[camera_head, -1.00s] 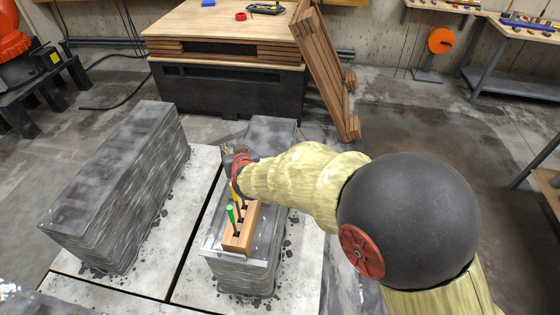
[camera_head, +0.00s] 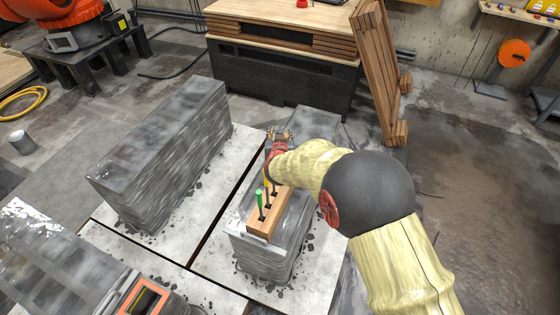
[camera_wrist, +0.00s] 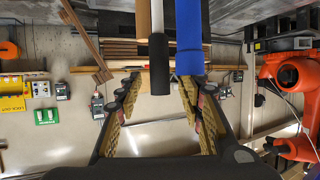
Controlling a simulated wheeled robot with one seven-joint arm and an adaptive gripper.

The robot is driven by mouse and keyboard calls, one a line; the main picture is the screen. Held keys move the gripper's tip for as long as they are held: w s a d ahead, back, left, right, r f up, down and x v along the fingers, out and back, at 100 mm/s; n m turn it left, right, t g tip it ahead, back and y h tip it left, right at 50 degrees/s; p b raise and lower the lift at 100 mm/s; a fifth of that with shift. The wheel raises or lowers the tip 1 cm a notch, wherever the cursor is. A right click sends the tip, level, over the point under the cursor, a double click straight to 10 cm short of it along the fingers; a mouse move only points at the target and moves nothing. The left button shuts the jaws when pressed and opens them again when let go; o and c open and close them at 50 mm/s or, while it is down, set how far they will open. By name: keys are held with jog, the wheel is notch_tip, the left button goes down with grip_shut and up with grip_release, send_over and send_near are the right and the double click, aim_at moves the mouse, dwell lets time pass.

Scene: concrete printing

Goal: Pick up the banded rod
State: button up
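A wooden holder block (camera_head: 263,221) stands on the near end of a grey layered concrete block, with several slim rods upright in it. I cannot tell for sure which is the banded rod. A pale rod with a black end (camera_wrist: 159,65), a blue piece (camera_wrist: 189,40) and a tan rod (camera_wrist: 143,25) show above the fingers.
A long concrete block (camera_head: 165,150) lies to the left on a pale slab. A wooden workbench (camera_head: 280,30) and leaning planks (camera_head: 375,75) are behind. An orange robot arm (camera_head: 45,10) stands at the upper left. Open floor lies to the right.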

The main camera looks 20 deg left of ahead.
jog(key=shift+w+a, duration=0.1)
jog(key=shift+w, duration=0.1)
jog(key=shift+c, duration=0.8)
jog(key=c, duration=0.8)
grip_shut()
